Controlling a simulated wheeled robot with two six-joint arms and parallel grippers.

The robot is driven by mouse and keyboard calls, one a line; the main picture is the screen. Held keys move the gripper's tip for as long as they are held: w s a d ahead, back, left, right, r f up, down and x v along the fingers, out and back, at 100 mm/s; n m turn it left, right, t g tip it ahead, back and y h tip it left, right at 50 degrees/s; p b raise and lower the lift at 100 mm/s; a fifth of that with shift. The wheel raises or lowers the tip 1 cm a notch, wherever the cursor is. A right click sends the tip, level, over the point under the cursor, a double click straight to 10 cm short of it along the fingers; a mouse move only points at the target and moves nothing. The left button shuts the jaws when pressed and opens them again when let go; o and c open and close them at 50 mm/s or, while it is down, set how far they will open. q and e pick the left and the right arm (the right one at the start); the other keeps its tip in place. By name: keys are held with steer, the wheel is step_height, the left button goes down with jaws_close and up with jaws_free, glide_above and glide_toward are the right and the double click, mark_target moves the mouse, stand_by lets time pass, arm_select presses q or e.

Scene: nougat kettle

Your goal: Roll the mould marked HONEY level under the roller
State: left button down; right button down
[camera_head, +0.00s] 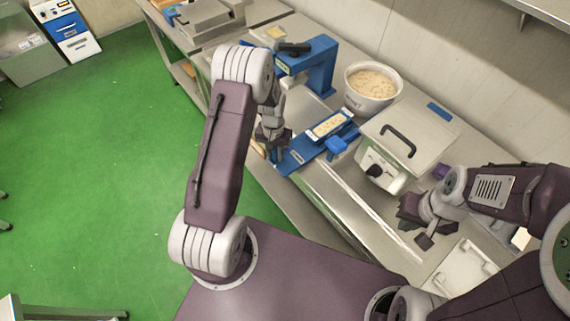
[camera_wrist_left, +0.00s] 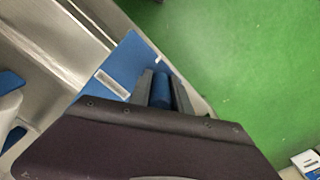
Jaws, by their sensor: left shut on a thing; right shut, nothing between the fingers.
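A blue mould (camera_head: 311,147) lies on the steel counter, with pale nougat (camera_head: 332,124) in its far part. A label near its close end is too small to read. In the left wrist view its blue surface (camera_wrist_left: 130,58) shows with a pale label plate. My left gripper (camera_head: 272,147) is at the near end of the mould. In the wrist view it (camera_wrist_left: 161,88) is shut on a blue cylindrical handle (camera_wrist_left: 161,92). My right gripper (camera_head: 422,232) is shut and empty, right of the mould. I cannot make out the roller clearly; a blue stand (camera_head: 318,70) rises behind.
A white bowl of nougat (camera_head: 355,99) stands behind the mould. A lidded steel box (camera_head: 425,130) with a black handle and knob stands to the right. A small blue block (camera_head: 337,148) sits beside the mould. Green floor (camera_head: 110,150) lies open at the left.

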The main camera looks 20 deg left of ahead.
arm_select(q)
steer(key=shift+w+a, duration=0.3)
steer(key=shift+a, duration=0.2)
steer(key=shift+w+a, duration=0.25)
steer(key=shift+a, duration=0.2)
steer(key=c, duration=1.2)
jaws_free()
steer(key=shift+r, duration=0.1)
step_height(320, 180, up, 9)
steer(key=b, duration=0.2)
